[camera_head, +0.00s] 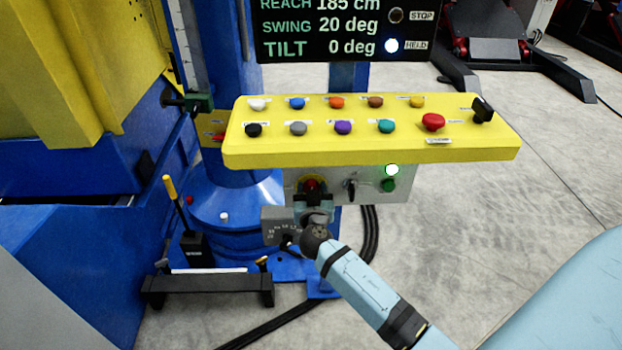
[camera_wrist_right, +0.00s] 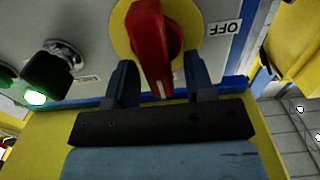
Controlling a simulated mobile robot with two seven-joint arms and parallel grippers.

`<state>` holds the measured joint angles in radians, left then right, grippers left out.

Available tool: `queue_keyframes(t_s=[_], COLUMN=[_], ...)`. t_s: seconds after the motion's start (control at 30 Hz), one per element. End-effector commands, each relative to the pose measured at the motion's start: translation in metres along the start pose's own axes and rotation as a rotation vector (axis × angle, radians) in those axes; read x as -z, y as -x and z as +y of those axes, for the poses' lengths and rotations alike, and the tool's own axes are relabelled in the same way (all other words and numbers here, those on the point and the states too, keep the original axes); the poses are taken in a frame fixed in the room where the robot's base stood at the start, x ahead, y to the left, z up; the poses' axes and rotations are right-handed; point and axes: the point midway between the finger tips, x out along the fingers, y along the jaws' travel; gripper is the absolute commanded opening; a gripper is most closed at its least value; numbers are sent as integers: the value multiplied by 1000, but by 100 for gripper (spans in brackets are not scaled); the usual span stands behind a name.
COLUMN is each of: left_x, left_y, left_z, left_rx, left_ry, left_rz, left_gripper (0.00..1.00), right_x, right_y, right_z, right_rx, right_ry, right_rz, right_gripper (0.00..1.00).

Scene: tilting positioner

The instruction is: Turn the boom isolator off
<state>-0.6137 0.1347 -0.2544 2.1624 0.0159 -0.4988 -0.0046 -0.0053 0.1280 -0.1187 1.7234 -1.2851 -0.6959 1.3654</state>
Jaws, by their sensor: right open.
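The boom isolator is a red rotary handle (camera_wrist_right: 150,45) on a yellow round plate (camera_wrist_right: 120,40), on the front of a grey box. An OFF label (camera_wrist_right: 222,28) shows upside down beside it in the right wrist view. The handle's white-marked end points toward my gripper, not at the label. In the head view the red handle (camera_head: 312,184) shows below the yellow panel. My right gripper (camera_head: 313,207) is in front of it. Its open fingers (camera_wrist_right: 161,78) stand on either side of the handle's near end, with visible gaps. My left gripper is out of view.
The yellow button panel (camera_head: 370,150) overhangs the grey box (camera_head: 405,187). A black selector (camera_head: 350,187) and a lit green lamp (camera_head: 392,170) sit right of the isolator. The display (camera_head: 330,30) reads TILT 0 deg.

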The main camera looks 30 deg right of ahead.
Motion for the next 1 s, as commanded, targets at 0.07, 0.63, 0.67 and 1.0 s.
queue_keyframes(t_s=[0.07, 0.63, 0.67, 1.0], left_x=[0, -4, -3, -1], left_y=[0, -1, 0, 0], left_z=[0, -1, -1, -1], left_rx=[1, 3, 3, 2], left_ry=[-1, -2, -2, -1], left_rz=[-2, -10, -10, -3], left_gripper=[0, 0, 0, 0], right_x=[0, 0, 0, -1], right_y=[2, 3, 3, 2], right_z=[0, 0, 0, 0], right_rx=[-1, -1, -1, -2], right_ry=[1, 0, 0, 22], right_rz=[-1, 0, 0, 0], right_gripper=[49, 17, 10, 0])
